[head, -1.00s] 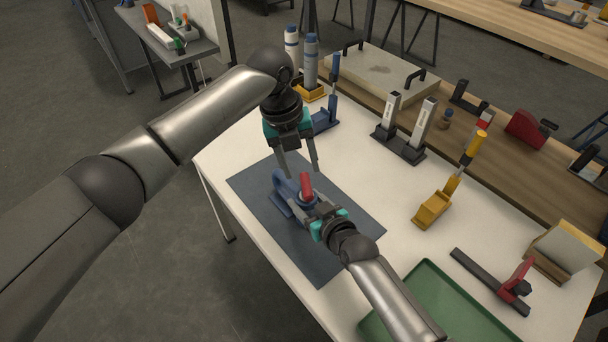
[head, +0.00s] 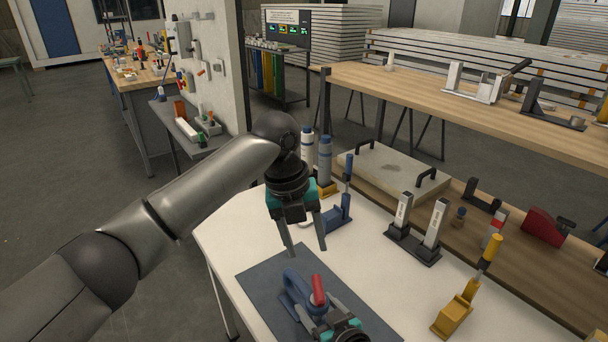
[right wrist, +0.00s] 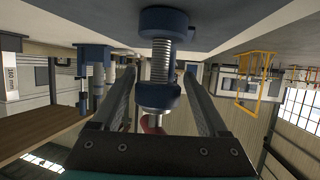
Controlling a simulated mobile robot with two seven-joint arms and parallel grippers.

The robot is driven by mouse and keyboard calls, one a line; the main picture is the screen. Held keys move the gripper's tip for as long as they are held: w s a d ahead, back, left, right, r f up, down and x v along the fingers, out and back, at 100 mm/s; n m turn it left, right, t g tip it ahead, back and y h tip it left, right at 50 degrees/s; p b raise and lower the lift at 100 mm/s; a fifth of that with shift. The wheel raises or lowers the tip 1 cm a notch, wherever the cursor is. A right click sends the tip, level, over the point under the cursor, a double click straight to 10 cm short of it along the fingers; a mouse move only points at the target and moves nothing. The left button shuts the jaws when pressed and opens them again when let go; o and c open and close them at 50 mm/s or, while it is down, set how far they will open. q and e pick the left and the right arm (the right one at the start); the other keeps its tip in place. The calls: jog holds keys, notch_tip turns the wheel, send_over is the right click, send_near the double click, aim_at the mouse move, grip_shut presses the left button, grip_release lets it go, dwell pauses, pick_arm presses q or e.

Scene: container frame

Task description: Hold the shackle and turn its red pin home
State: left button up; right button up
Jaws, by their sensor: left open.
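The blue shackle (head: 292,279) is on the dark mat, with its red pin handle (head: 318,290) sticking up. In the right wrist view, the silver threaded pin (right wrist: 159,62) spans between two blue eyes of the shackle (right wrist: 156,97); a blurred bit of red shows behind the near end. My left gripper (head: 307,252) is open and empty, pointing down above and slightly left of the red handle. My right gripper (head: 322,308) is low in the head view, its fingers apart on either side of the shackle; in the right wrist view the near eye sits between them with slim gaps.
The blue-grey mat (head: 262,285) lies on a white table (head: 235,230). A blue clamp-like tool (head: 340,212), a black stand with two light posts (head: 415,243) and a yellow tool (head: 455,315) stand behind and to the right. White table surface is clear between them.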

jog(key=shift+o, duration=1.4)
jog(key=shift+r, duration=0.1)
jog(key=shift+w, duration=0.1)
